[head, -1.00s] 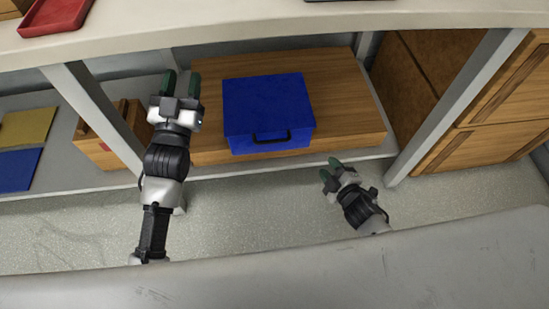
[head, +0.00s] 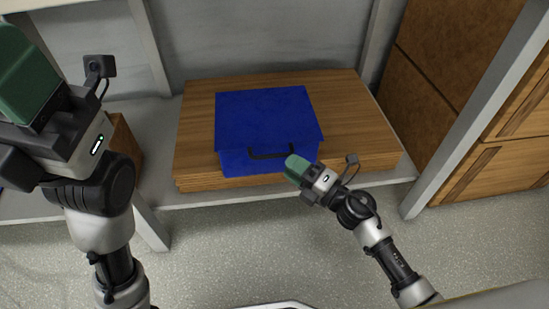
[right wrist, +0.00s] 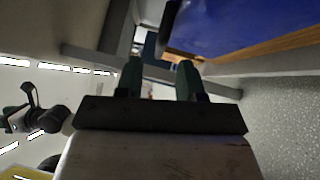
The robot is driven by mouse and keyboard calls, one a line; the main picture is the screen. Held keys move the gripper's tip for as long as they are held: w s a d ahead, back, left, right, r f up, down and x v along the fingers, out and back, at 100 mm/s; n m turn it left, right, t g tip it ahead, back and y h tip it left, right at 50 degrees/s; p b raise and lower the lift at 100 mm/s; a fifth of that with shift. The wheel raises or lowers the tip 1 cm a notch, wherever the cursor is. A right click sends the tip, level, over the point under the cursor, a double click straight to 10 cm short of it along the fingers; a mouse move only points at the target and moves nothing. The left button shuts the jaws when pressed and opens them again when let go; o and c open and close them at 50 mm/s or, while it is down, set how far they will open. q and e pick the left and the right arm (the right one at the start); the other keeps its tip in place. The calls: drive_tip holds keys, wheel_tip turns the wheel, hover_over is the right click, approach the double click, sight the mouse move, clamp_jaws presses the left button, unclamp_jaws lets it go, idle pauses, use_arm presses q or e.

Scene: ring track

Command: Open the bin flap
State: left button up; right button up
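The bin is a blue box (head: 262,108) with a flap-like top that overhangs its front. A black bar handle (head: 272,155) is on the front edge, and the flap looks closed. My right gripper (head: 294,165) is at the right end of the handle, its green fingertips overlapping the box front in the head view. In the right wrist view the fingers (right wrist: 158,78) are apart with nothing seen between them. The blue bin (right wrist: 225,25) and a dark bar, likely the handle, lie beyond them. My left gripper (head: 28,75) is large at the upper left, away from the bin; its fingers overlap.
The bin stands on a wooden board (head: 345,115) on a low grey shelf (head: 215,198). Grey posts (head: 465,110) stand on both sides. Wooden cabinets (head: 500,150) are at the right. The speckled floor (head: 260,245) in front is clear.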

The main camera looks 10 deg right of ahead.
sight(275, 154)
drive_tip(key=b+x, duration=0.1)
drive_tip(key=x, duration=0.4)
drive_tip(key=shift+w+a+r, duration=0.1)
drive_tip(key=shift+w+a, duration=0.1)
drive_tip(key=shift+w, duration=0.1)
clamp_jaws()
